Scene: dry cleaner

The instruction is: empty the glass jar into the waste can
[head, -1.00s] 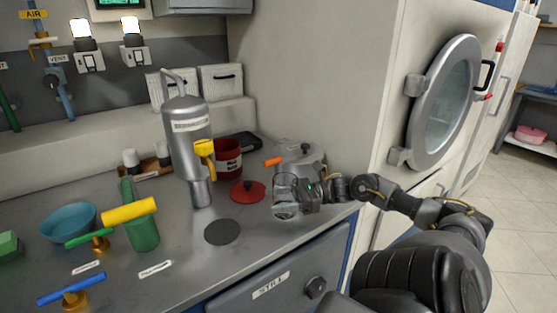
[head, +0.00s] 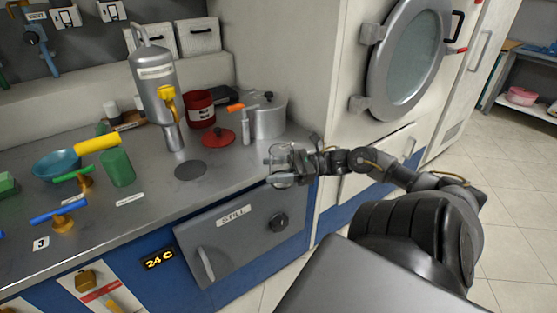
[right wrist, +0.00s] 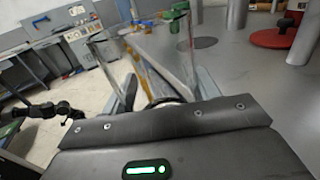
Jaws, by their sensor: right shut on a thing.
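My right gripper (head: 298,164) is shut on the clear glass jar (head: 281,160), which is roughly upright in the head view, at the counter's front edge near its right end. The jar's clear walls also show in the right wrist view (right wrist: 150,60), between the fingers. Its contents cannot be made out. A red can (head: 200,108) with a white label stands at the back of the counter, left of and beyond the jar; the label is too small to read. A red lid (head: 218,138) lies in front of it. My left gripper is out of view.
A tall metal still (head: 155,85) and a lidded steel pot (head: 268,118) flank the red can. A dark disc (head: 190,170) lies on clear counter. Green, yellow and blue-handled fittings stand left. A round-doored machine (head: 405,65) stands right; open floor lies beyond.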

